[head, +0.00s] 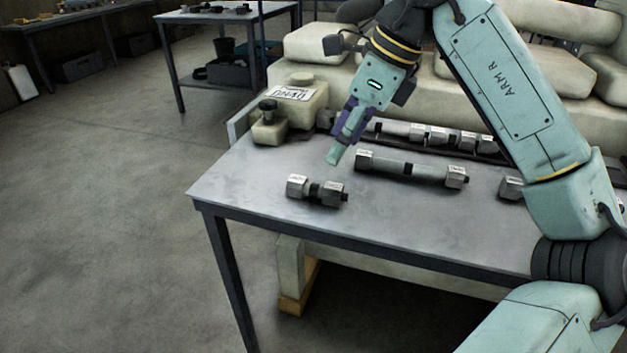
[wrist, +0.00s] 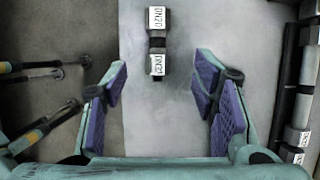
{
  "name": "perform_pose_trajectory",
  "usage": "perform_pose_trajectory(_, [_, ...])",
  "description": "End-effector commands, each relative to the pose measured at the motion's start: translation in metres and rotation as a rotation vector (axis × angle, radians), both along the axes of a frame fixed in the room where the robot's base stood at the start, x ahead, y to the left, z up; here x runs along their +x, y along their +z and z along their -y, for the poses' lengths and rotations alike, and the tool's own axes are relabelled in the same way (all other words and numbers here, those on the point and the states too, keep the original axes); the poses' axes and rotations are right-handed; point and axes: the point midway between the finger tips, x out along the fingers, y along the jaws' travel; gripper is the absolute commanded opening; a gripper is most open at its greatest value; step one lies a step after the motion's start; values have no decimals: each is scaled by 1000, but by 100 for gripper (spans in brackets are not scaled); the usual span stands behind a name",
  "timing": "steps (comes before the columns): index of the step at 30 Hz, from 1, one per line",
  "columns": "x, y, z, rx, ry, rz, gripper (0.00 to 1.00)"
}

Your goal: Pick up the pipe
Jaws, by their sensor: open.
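A short grey pipe (head: 317,190) with blocky, labelled ends and a dark middle lies on the metal table near its left end. In the wrist view, the short pipe (wrist: 157,42) lies ahead of the fingers, roughly centred between them; a label reads DN20. A longer grey pipe (head: 410,168) with similar labelled ends lies farther back on the table. My gripper (head: 335,155) points down above the table, just behind the short pipe. In the wrist view, my gripper (wrist: 160,80) has its purple-padded fingers spread wide, with nothing between them.
A beige container labelled DN40 (head: 292,95) stands at the table's back left corner. A row of similar fittings (head: 430,135) runs along the back. Another grey piece (head: 510,187) lies to the right by my arm. The table's front left is bare.

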Motion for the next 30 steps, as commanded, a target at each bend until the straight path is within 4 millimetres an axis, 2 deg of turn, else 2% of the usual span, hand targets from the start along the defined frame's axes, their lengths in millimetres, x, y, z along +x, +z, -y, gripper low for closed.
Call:
perform_pose_trajectory(6, [4, -32, -13, 1, 3, -4, 53])
perform_pose_trajectory(14, [6, -52, -22, 3, 4, -4, 53])
perform_pose_trajectory(21, [11, -83, -35, 4, 3, -3, 53])
perform_pose_trajectory(30, [12, -91, -39, 4, 2, -1, 53])
